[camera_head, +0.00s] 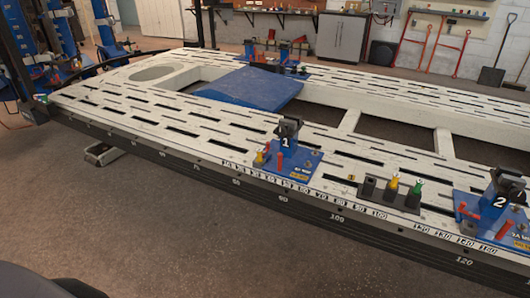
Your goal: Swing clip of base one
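Base one (303,166) is a blue plate with a block marked "1", on the front edge of the white slotted bench. A black clip (288,129) sits on top of its block; whether it is swung open or closed is too small to tell. Red and yellow pegs (266,150) stand at the plate's left side. Base two (497,208), a similar blue base marked "2", is at the right edge of the picture. Neither of my grippers is in view.
The white frame bench (160,105) fills the middle, with long slots and large openings. A dark holder (388,195) with yellow and green-topped tools stands between the bases. A blue ramp plate (248,88) lies behind base one. Grey floor (150,230) in front is clear.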

